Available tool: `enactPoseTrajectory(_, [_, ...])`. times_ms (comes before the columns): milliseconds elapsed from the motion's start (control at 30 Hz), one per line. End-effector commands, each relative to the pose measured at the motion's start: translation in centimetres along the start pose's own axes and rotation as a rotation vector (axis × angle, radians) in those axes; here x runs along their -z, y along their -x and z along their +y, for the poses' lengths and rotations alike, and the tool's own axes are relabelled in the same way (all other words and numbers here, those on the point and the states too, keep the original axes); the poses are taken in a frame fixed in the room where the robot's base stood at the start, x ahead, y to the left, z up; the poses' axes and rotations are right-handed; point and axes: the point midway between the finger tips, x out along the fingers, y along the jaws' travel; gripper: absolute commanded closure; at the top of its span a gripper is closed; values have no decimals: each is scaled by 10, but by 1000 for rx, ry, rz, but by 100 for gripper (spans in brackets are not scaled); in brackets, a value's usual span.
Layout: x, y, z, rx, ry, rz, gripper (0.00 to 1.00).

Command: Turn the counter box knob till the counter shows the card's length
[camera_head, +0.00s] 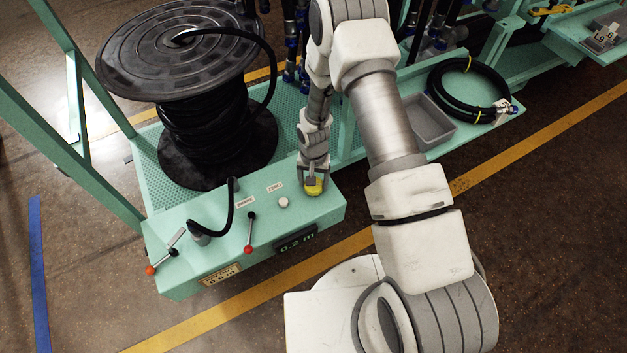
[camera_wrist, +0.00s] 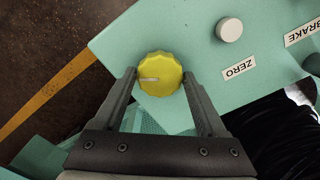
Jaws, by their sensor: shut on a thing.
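The yellow knob (camera_head: 314,187) sits at the right end of the green counter box (camera_head: 325,208). In the wrist view the knob (camera_wrist: 160,73) has a scalloped rim and a pale pointer line aimed left. My gripper (camera_head: 313,178) points down at the knob; in the wrist view my gripper (camera_wrist: 159,78) has its fingers on either side of the knob, shut on it. The counter display (camera_head: 297,243) on the box's front reads about 0.2 m in green. A yellowish card (camera_head: 221,274) is on the front at left; its text is too small to read surely.
A white ZERO button (camera_head: 283,203) is left of the knob. A brake lever with a red ball (camera_head: 248,249) and a second red-ended handle (camera_head: 151,270) stand farther left. A large black hose reel (camera_head: 205,130) is behind. A coiled hose (camera_head: 468,90) and grey tray (camera_head: 428,122) lie right.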

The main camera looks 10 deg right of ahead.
Motion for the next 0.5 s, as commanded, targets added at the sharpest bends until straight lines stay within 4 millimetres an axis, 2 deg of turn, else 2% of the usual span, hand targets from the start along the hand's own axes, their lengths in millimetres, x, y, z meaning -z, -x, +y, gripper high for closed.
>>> enactPoseTrajectory(500, [2,0,0,2,51,5,81])
